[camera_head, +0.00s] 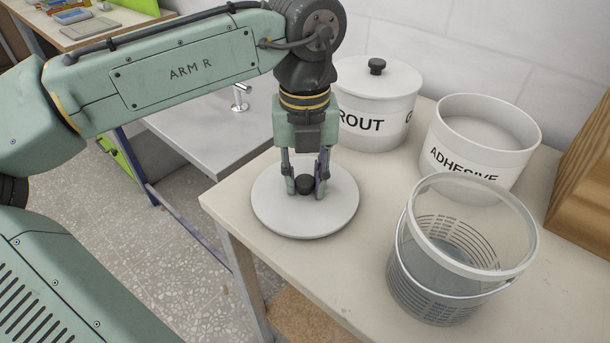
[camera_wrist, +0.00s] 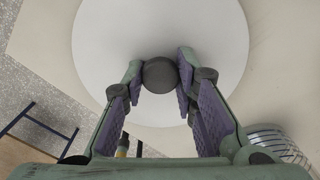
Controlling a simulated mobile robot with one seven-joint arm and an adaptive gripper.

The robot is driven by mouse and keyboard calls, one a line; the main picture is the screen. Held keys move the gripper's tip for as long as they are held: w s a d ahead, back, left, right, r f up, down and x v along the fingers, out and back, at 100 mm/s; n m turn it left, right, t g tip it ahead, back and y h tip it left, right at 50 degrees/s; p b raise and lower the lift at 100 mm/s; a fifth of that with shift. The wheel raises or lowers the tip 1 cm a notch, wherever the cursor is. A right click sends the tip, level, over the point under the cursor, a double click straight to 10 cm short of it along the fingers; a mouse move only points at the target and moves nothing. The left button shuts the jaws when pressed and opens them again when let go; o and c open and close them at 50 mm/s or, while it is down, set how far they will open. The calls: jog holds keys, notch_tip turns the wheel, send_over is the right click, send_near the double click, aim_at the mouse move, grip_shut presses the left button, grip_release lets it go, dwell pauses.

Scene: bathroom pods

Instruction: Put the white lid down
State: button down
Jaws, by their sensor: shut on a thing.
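The white lid (camera_head: 275,212) is a flat round disc with a black ball knob (camera_head: 304,184). It is level over the near left part of the beige table (camera_head: 235,197), in front of the tubs. I cannot tell whether its underside touches the tabletop. My gripper (camera_head: 305,188) points straight down, with its fingers shut on either side of the knob. In the wrist view the lid (camera_wrist: 105,50) fills the upper middle, and the dark knob (camera_wrist: 160,74) sits between the purple finger pads. The adhesive tub (camera_head: 465,160) stands open behind, to the right.
A lidded grout tub (camera_head: 375,110) stands behind my gripper. A clear slotted basket (camera_head: 440,300) is at the front right, and a wooden box (camera_head: 585,180) at the right edge. A grey counter with a tap (camera_head: 240,97) is at the left. Bare tabletop lies between lid and basket.

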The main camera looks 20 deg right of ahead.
aim_at(305, 181)
jog(key=c, duration=1.3)
grip_release()
jog(key=shift+f, duration=0.1)
notch_tip(305, 181, up, 12)
jog(key=shift+r, duration=0.2)
